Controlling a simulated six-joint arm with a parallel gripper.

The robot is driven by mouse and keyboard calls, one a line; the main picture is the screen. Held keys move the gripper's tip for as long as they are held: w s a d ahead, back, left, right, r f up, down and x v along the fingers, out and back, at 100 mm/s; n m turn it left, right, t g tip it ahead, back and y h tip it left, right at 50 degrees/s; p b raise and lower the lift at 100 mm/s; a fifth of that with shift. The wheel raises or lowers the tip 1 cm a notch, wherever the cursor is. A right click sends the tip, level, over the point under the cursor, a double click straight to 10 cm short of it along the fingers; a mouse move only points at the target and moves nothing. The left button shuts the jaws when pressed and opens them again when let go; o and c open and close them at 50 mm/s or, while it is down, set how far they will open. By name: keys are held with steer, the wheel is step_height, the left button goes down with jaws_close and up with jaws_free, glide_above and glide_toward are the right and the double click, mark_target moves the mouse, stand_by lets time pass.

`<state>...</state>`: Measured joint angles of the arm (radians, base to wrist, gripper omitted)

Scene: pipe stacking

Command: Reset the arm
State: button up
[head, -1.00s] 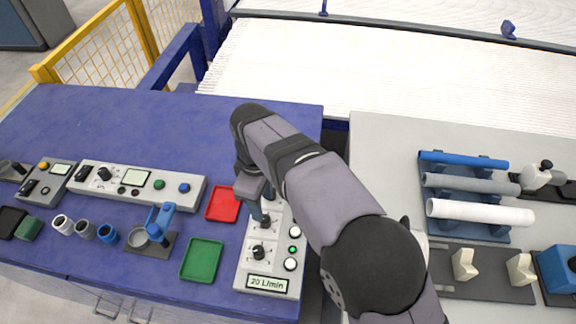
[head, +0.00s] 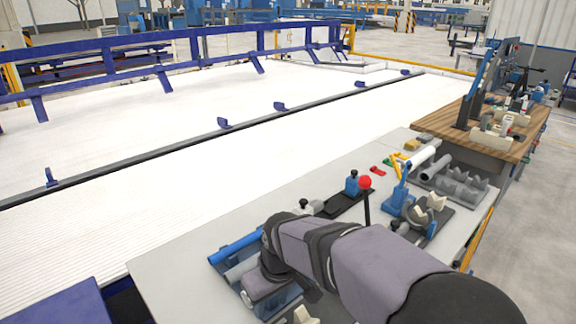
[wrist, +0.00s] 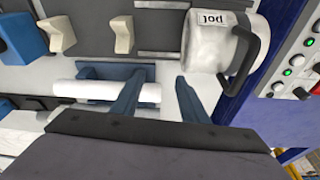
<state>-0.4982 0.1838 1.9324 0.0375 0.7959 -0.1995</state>
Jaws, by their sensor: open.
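My gripper (wrist: 159,78) is open, its two blue fingers apart with nothing held between them in the wrist view. A white pipe (wrist: 85,92) lies on a blue rack (wrist: 90,71) and passes behind the left finger; whether they touch I cannot tell. In the head view my arm reaches over the grey table (head: 175,262) at the front, beside a blue pipe (head: 234,246) and a grey pipe (head: 240,269) on the rack. My arm hides part of the rack, and my fingers are hidden there.
A white pot (wrist: 212,50) with a black handle stands right of my fingers, near a button panel (wrist: 300,62). Pale V-blocks (wrist: 122,35) stand left. A red-knobbed lever (head: 365,184) and a blue clamp device (head: 400,200) stand farther along the table.

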steer(key=s+d+f+m+g+h+p, duration=0.15)
steer(key=s+d+m, duration=0.25)
steer(key=s+d, duration=0.45)
steer(key=s+d+f+m+g+p, duration=0.1)
steer(key=s+d+f+m, duration=0.4)
steer(key=d, duration=0.7)
step_height(320, 180, down, 13)
steer(key=s+n+b, duration=0.1)
steer(key=b, duration=1.4)
steer(key=shift+s+b, duration=0.2)
steer(key=shift+b, duration=0.1)
steer(key=shift+d, duration=0.1)
